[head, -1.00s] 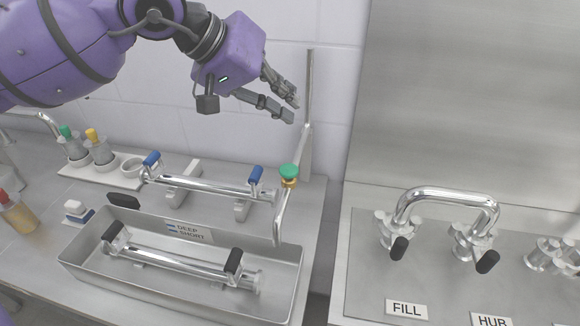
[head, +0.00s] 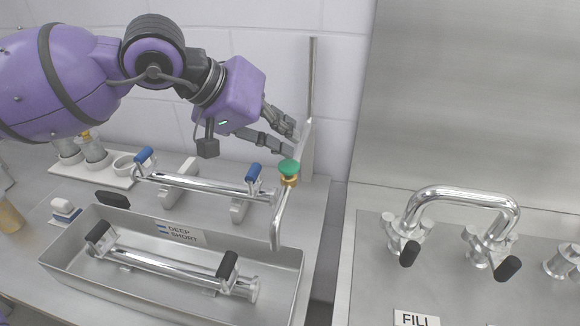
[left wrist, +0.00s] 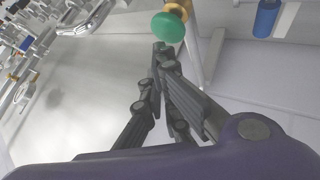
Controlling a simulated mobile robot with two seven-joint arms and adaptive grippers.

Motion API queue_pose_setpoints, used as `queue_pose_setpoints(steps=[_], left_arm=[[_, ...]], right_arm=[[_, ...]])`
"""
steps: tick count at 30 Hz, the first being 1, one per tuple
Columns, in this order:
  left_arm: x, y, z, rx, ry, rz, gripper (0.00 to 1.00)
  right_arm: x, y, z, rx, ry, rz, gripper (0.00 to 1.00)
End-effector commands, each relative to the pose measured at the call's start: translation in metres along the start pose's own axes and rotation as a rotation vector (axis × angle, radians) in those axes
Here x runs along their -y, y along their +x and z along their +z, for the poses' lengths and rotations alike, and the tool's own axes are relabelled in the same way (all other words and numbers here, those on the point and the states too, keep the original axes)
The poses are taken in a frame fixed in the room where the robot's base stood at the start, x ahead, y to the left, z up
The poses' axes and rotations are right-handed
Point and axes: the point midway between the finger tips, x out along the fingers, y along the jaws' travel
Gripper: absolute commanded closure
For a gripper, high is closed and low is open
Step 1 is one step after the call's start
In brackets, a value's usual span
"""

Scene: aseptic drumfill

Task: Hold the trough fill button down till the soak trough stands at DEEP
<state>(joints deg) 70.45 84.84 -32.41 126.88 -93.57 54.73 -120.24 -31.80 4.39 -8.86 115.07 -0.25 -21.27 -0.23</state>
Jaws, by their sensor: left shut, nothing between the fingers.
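The green trough fill button (head: 289,167) sits on a brass collar atop the trough's spout pipe. It also shows in the left wrist view (left wrist: 168,27), just beyond my fingertips. My left gripper (head: 294,143) is shut and empty, just above and behind the button in the picture; I see no clear contact. The soak trough (head: 290,262) stands below, with a DEEP / SHORT label (head: 180,233) on its back wall. A steel pipe piece with black handles (head: 170,266) lies in it. I cannot make out a water level. My right gripper is not in view.
A pipe piece with blue handles (head: 205,185) lies behind the trough. A thin upright post (head: 312,80) stands close behind my left gripper. At the right is a steel panel with a curved pipe (head: 460,194) and a FILL label (head: 416,318).

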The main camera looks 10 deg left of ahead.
Motion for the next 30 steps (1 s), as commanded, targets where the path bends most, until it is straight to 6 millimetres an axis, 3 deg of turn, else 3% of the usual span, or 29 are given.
queue_pose_setpoints(steps=[30], left_arm=[[-0.0007,-0.0007,-0.0004,-0.001,0.001,0.001,1.00]], right_arm=[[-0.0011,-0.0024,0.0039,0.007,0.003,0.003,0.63]])
